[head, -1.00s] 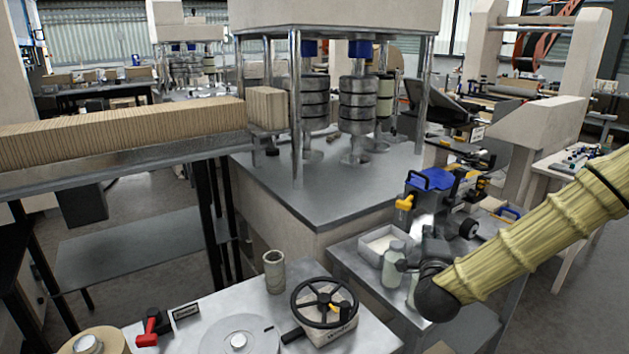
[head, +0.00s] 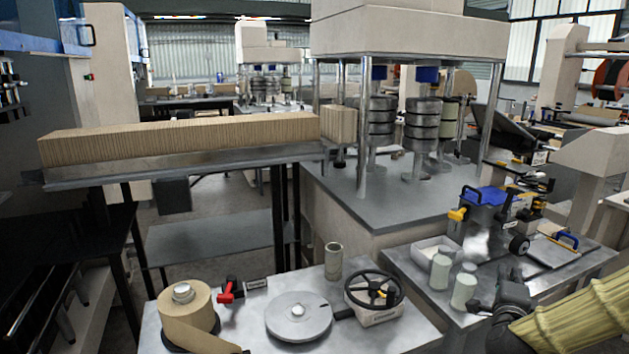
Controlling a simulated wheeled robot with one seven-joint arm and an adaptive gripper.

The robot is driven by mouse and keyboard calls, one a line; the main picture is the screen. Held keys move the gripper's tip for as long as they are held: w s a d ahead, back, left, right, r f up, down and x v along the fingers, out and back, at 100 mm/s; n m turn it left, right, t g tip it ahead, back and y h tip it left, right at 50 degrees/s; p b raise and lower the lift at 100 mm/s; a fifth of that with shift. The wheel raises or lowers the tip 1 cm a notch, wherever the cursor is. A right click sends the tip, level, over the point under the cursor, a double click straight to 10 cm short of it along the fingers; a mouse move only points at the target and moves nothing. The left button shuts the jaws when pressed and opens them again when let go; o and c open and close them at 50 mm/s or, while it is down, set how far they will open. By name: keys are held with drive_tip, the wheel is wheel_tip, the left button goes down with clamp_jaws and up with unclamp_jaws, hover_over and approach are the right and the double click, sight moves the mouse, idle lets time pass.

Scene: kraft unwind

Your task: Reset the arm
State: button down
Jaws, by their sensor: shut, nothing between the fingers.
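My arm, in a yellow ribbed cover, comes in at the lower right of the head view. My gripper (head: 507,295) is the small dark end of it, over the right-hand metal bench (head: 425,275). It is shut and holds nothing. Its fingertips are small and hard to make out. Pale jars (head: 464,291) stand just left of it, and I cannot tell whether it touches anything.
A blue-handled device (head: 490,200) and a white tray (head: 430,250) stand on that bench. The front bench carries a black handwheel (head: 375,290), a grey disc (head: 298,318), a kraft roll (head: 187,312) and a cup (head: 333,261). A press stands behind.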

drive_tip(key=s+a+f+n+g+y, duration=0.25)
drive_tip(key=a+f+n, duration=0.2)
drive_tip(key=f, duration=0.55)
drive_tip(key=s+a+f+n+g+y, duration=0.25)
drive_tip(key=s+a+f+n, duration=0.2)
drive_tip(key=f, duration=0.45)
drive_tip(key=s+a+f+n+g+y, duration=0.1)
drive_tip(key=s+a+f+n+y, duration=0.25)
drive_tip(key=a+f, duration=0.45)
drive_tip(key=s+a+f+n+g, duration=0.1)
drive_tip(key=s+f+n+g, duration=0.2)
drive_tip(key=s+f, duration=0.3)
drive_tip(key=s+a+f+n+g, duration=0.2)
drive_tip(key=s+f, duration=0.4)
drive_tip(key=s, duration=0.6)
drive_tip(key=s+a+f+n+g, duration=0.1)
drive_tip(key=s+f+n+g, duration=0.3)
drive_tip(key=s, duration=0.5)
wheel_tip(320, 180, down, 3)
drive_tip(key=shift+s+a+n+g, duration=0.3)
drive_tip(key=shift+a+n+g, duration=0.1)
drive_tip(key=shift+n, duration=0.55)
